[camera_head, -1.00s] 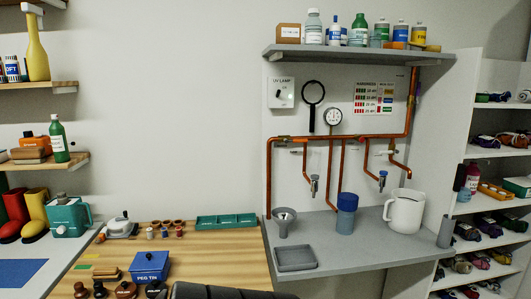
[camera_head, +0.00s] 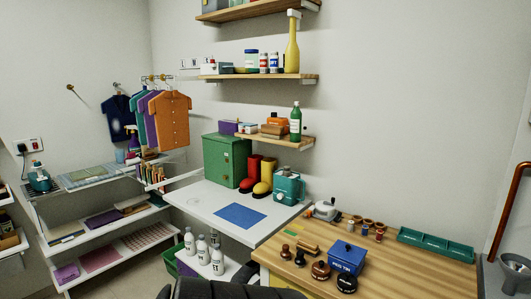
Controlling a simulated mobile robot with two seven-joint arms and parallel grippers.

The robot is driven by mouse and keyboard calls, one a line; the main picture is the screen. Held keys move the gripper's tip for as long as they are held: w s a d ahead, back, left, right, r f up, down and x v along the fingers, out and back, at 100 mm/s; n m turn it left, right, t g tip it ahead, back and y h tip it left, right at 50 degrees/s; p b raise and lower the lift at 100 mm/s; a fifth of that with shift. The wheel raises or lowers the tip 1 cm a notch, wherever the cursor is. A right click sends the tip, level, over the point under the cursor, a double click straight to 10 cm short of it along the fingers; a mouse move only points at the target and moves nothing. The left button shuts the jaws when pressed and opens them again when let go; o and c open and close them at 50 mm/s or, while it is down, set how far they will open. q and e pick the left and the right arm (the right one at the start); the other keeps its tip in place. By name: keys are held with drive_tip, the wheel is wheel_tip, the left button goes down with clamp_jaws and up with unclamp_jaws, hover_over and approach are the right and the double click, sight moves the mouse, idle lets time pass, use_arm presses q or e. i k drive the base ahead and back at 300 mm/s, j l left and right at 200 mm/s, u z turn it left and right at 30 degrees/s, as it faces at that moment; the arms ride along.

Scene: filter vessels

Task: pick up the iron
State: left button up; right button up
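A small teal and grey object that looks like the iron (camera_head: 39,178) stands at the far left of the head view. It is at the left end of a white shelf top, below a wall socket with a dark plug. It is small here, so its details are unclear. Neither of my grippers shows in the view, and nothing is seen touching this object.
A white table (camera_head: 190,200) bears a blue mat (camera_head: 240,216), a green box (camera_head: 226,162) and boots. The wooden bench (camera_head: 425,270) at right holds a blue tin (camera_head: 346,258). White bottles (camera_head: 204,250) stand low between bench and shelving. Shirts (camera_head: 172,120) hang above.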

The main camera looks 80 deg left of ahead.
sight(45, 186)
drive_tip(key=u, duration=0.45)
drive_tip(key=j+u, duration=0.15)
drive_tip(key=u, duration=0.25)
drive_tip(key=k+j+u, duration=0.1)
drive_tip(key=u, duration=0.35)
drive_tip(key=j+u, duration=0.1)
drive_tip(key=u, duration=0.35)
drive_tip(key=j+u, duration=0.25)
drive_tip(key=u, duration=0.2)
drive_tip(key=i+j+u, duration=0.1)
drive_tip(key=j+u, duration=0.15)
drive_tip(key=u, duration=0.15)
drive_tip(key=i+j+u, duration=0.1)
drive_tip(key=j+u, duration=0.15)
drive_tip(key=u, duration=0.2)
drive_tip(key=i+j+u, duration=0.15)
drive_tip(key=u, duration=0.25)
